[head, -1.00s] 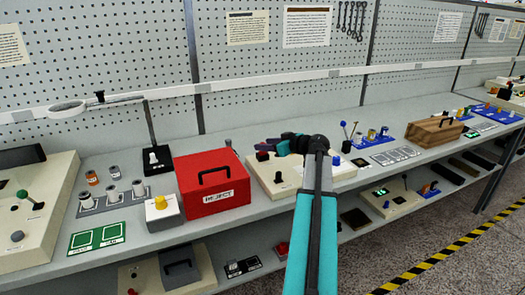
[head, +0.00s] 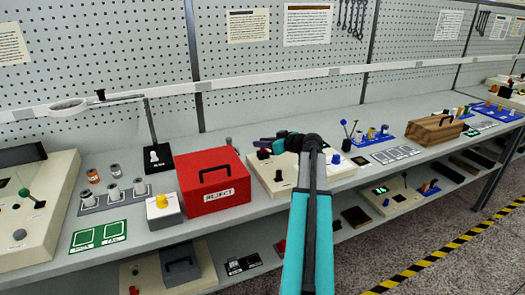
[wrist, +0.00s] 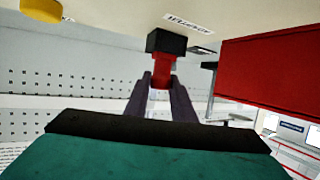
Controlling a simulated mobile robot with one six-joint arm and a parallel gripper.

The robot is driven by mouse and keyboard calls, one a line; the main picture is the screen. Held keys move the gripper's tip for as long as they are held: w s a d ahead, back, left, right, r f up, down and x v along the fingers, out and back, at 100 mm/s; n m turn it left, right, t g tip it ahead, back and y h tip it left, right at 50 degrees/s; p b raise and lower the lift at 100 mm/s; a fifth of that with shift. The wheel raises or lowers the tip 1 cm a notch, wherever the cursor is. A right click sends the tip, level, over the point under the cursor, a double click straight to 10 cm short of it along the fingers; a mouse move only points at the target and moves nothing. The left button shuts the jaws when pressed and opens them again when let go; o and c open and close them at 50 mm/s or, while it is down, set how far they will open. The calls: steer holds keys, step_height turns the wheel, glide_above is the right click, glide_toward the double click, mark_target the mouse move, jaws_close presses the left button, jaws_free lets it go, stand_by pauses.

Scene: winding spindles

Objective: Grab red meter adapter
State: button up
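The red meter adapter (wrist: 161,72) shows in the wrist view as a short red piece against a black block (wrist: 166,41) on the pale panel. My gripper (wrist: 160,82) has one dark finger on each side of the adapter's near end. The fingers look apart, with the adapter between their tips; contact is not clear. In the head view my gripper (head: 259,143) is over the cream control box (head: 312,179), just above a small black block (head: 263,154). The adapter is hard to make out there, mostly hidden by my gripper.
A red reject box (head: 207,188) with a black handle stands close to the left of the cream box. A yellow-knobbed unit (head: 164,212) stands further left. Blue racks (head: 373,139) and a wooden box (head: 434,133) are to the right. A pegboard (head: 280,75) rises behind.

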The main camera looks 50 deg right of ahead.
jaws_close()
steer(key=shift+r, duration=0.2)
steer(key=shift+r+b, duration=0.5)
steer(key=shift+r, duration=0.95)
steer(key=s+f+b+v, duration=0.1)
steer(key=f+b+v, duration=0.1)
steer(key=v, duration=1.3)
steer(key=shift+s+a+f+b, duration=0.4)
steer(key=shift+s+a+f, duration=0.05)
steer(key=shift+f, duration=0.25)
